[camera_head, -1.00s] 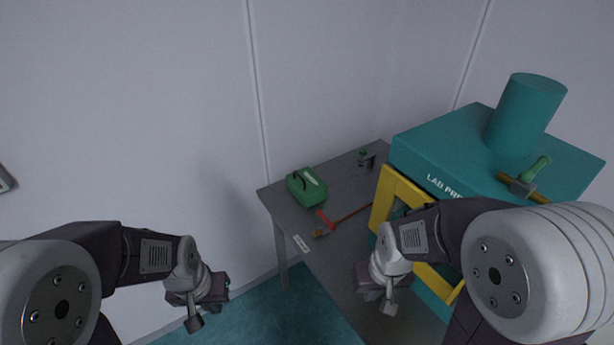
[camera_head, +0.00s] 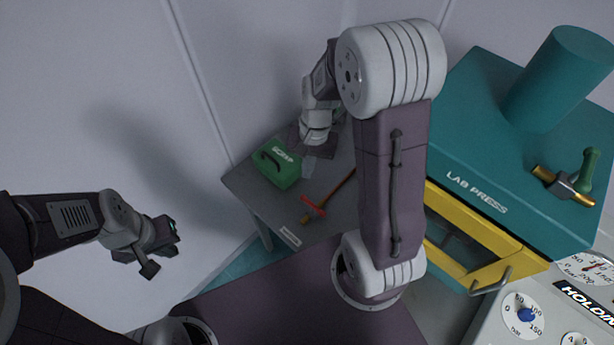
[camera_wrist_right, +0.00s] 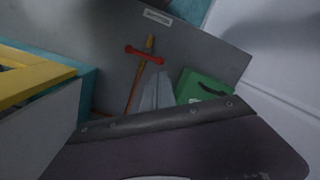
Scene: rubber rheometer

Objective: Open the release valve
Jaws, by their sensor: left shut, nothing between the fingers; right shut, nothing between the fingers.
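A brass fitting with a green lever handle (camera_head: 586,172) is on top of the teal press, at the right of the head view. A red crossbar (camera_head: 313,207) lies across a brass-ended, copper-coloured rod on the grey table; it also shows in the right wrist view (camera_wrist_right: 143,53). Which of these is the release valve, I cannot tell. My right gripper (camera_head: 309,166) is shut and empty over the table, between the green box and the rod in the head view; its fingers (camera_wrist_right: 154,92) show in the wrist view. My left gripper (camera_head: 163,262) is shut and empty, left of the table.
A green box (camera_head: 278,165) stands on the grey table (camera_head: 245,185). The teal press (camera_head: 470,120) with its yellow frame (camera_head: 462,235) is right of my right arm. A gauge panel (camera_head: 545,300) is at the lower right. The wall (camera_head: 120,90) is behind the table.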

